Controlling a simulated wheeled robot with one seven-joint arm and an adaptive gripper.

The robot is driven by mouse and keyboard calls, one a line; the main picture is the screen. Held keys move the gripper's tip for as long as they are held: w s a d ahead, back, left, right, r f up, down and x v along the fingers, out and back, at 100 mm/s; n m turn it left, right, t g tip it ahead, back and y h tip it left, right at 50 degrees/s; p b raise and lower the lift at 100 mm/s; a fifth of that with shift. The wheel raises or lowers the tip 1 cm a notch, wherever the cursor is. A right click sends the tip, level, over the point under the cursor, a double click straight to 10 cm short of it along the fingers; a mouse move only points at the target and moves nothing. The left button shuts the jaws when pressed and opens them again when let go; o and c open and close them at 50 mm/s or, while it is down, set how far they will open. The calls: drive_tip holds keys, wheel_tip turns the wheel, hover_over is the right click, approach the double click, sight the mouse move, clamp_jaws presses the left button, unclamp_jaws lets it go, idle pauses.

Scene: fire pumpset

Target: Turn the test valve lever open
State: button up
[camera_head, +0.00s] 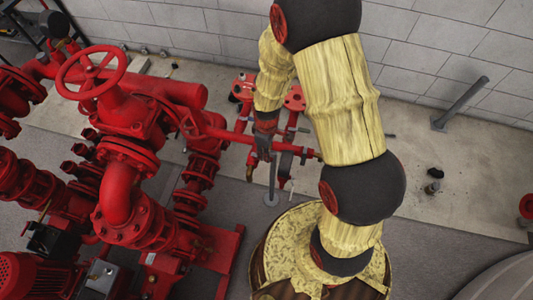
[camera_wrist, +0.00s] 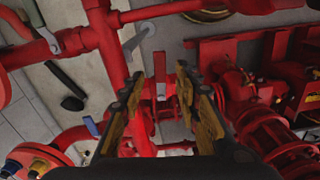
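My gripper (camera_wrist: 159,74) is open, with its two fingers apart and pointing at the red pipework in the wrist view. A small red upright piece (camera_wrist: 160,84), perhaps a lever, shows between the fingertips; I cannot tell if either finger touches it. I cannot tell for sure which is the test valve lever. In the head view my gripper (camera_head: 264,150) is at the thin red pipes, its fingertips unclear.
A large red handwheel valve (camera_head: 92,72) and pump pipework fill the left of the head view. A grey block wall (camera_head: 430,40) stands behind. A slanted grey post (camera_head: 460,104) rises from the concrete plinth (camera_head: 460,190) at right, which is mostly clear.

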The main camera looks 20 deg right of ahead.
wheel_tip(320, 180, up, 8)
drive_tip(key=shift+r, duration=0.25)
drive_tip(key=shift+c, duration=0.7)
